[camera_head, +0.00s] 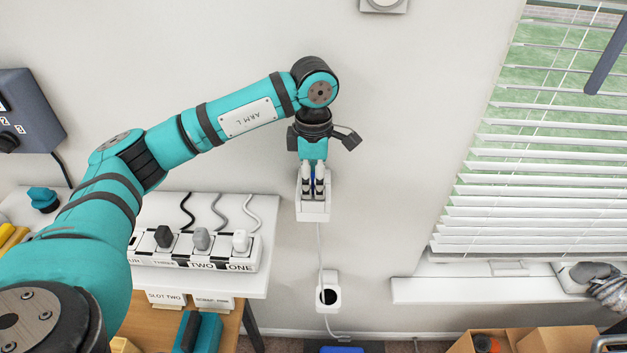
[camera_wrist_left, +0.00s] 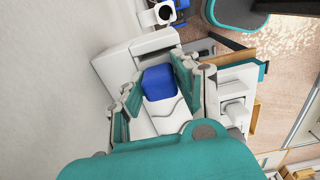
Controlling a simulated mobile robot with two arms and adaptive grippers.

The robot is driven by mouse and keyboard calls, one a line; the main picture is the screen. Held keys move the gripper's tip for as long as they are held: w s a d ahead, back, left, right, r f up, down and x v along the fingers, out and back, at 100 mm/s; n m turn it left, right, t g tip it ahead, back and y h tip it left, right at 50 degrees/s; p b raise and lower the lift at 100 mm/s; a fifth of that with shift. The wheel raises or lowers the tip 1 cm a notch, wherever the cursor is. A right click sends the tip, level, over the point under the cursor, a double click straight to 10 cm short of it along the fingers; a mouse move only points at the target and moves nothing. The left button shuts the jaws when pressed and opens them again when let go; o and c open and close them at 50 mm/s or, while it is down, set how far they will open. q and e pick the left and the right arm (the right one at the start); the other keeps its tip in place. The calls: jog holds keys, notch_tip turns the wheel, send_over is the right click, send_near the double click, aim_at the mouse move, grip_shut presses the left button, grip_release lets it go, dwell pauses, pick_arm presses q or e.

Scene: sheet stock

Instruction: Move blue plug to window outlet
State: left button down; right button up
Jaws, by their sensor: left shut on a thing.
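My left gripper (camera_head: 312,190) points down at a white wall box (camera_head: 313,213), beside the wall and left of the window. In the left wrist view my left gripper (camera_wrist_left: 158,95) is shut on the blue plug (camera_wrist_left: 158,82), which sits between its fingers against the white box (camera_wrist_left: 118,68). I cannot tell whether the plug is seated in the box. A white cord runs down from the box to a lower white wall fitting (camera_head: 328,296) with a dark round opening. My right gripper is out of view.
A power strip (camera_head: 195,252) with black, grey and white plugs lies on a white shelf left of the gripper. The window blinds (camera_head: 540,150) and white sill (camera_head: 470,289) are at right. Cardboard boxes (camera_head: 545,340) stand below. Bare wall lies between.

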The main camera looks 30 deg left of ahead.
pick_arm(q)
jog(key=shift+f+b, duration=0.25)
jog(key=shift+b, duration=0.1)
dwell(0.4)
jog(key=shift+s+f, duration=0.15)
jog(key=shift+f, duration=0.1)
dwell(0.9)
jog(key=c, duration=1)
grip_release()
jog(key=shift+o, duration=0.6)
jog(key=o, duration=0.6)
jog(key=shift+r, duration=0.1)
jog(key=shift+c, duration=0.2)
jog(key=shift+r, duration=0.1)
jog(key=shift+r+p, duration=1.8)
jog(key=shift+r, duration=1.7)
